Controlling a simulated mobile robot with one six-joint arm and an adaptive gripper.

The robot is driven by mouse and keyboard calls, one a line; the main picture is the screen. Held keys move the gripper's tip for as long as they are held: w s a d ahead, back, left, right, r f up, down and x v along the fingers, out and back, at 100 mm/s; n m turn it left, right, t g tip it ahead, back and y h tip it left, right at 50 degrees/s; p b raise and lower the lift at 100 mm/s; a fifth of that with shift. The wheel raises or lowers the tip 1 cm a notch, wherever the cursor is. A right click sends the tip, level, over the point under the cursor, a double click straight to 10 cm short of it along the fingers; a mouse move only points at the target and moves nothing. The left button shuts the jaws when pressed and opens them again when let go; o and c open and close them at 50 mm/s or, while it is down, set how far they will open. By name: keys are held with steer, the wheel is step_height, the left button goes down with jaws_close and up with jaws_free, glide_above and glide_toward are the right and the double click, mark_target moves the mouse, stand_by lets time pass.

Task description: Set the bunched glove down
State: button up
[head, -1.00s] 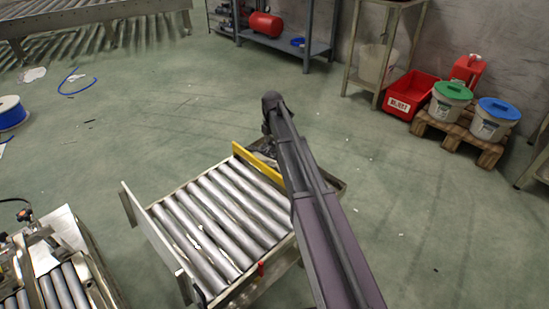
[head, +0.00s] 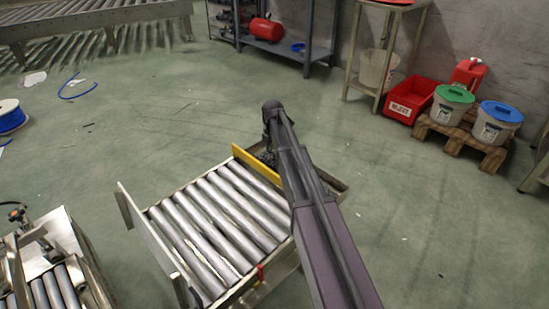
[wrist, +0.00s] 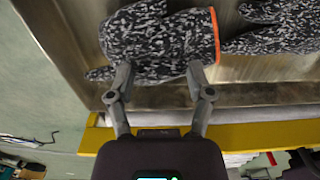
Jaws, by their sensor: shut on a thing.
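In the wrist view, my gripper (wrist: 159,78) has its two fingers on a black-and-white speckled glove (wrist: 155,45) with an orange cuff edge, and is shut on it. The glove is over the metal tray (wrist: 75,40); I cannot tell whether it touches the tray floor. A second speckled glove (wrist: 285,28) lies to its right in the tray, partly cut off by the frame. In the head view, my arm hides the gripper and much of the tray (head: 336,184); a dark speckled patch shows beside the arm.
A yellow bar (head: 257,164) borders the tray, with a roller conveyor (head: 215,225) on its other side. A red bin (head: 411,97) and lidded buckets on a pallet stand at the back right. The floor (head: 400,220) right of the tray is clear.

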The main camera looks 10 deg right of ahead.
mark_target(273, 151)
steer(key=shift+f+b, duration=0.65)
steer(key=shift+f, duration=0.3)
steer(key=shift+f, duration=0.15)
steer(key=o, duration=1.1)
steer(key=shift+r, duration=0.2)
step_height(273, 151, up, 12)
steer(key=p, duration=1.2)
steer(key=shift+s, duration=0.1)
